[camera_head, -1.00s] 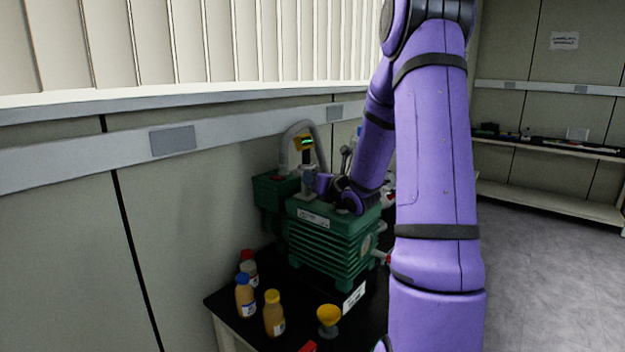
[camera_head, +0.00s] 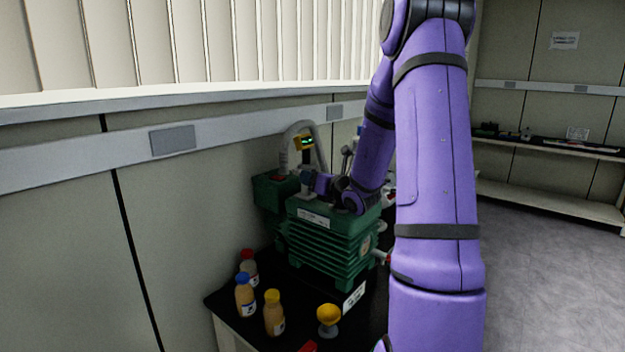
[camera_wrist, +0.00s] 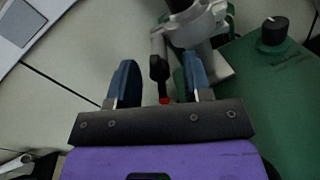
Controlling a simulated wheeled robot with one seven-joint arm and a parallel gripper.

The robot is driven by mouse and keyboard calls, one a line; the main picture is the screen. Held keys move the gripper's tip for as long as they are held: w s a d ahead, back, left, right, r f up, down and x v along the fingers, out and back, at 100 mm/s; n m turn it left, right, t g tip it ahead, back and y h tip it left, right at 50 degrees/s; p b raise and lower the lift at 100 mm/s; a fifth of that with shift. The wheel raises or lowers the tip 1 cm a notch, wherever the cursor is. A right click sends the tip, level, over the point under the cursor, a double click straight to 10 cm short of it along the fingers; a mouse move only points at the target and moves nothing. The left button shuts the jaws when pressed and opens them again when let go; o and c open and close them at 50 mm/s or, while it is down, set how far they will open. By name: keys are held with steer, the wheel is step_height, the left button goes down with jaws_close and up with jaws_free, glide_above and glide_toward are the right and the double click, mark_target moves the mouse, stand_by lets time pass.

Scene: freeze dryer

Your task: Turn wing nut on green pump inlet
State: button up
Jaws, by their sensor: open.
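The green pump (camera_head: 330,240) stands on a dark bench against the wall, with a grey inlet fitting on top. In the wrist view, the grey clamp and pipe at the inlet (camera_wrist: 200,28) are just beyond my gripper (camera_wrist: 159,64). A dark upright piece that looks like the wing nut (camera_wrist: 159,68) shows between my two blue-padded fingers, with a small red part below it. My fingers are apart, one on each side; I cannot tell whether either touches it. In the head view my gripper (camera_head: 310,182) is at the pump top, partly hiding the inlet.
A black knob (camera_wrist: 273,31) is on the pump top at right. Bottles with blue (camera_head: 245,295) and yellow (camera_head: 273,314) caps and a yellow-topped item (camera_head: 328,318) stand in front. The wall is close at left.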

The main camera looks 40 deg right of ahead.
steer(key=s, duration=1)
steer(key=shift+s+a, duration=0.15)
steer(key=shift+s, duration=0.2)
steer(key=shift+c, duration=0.3)
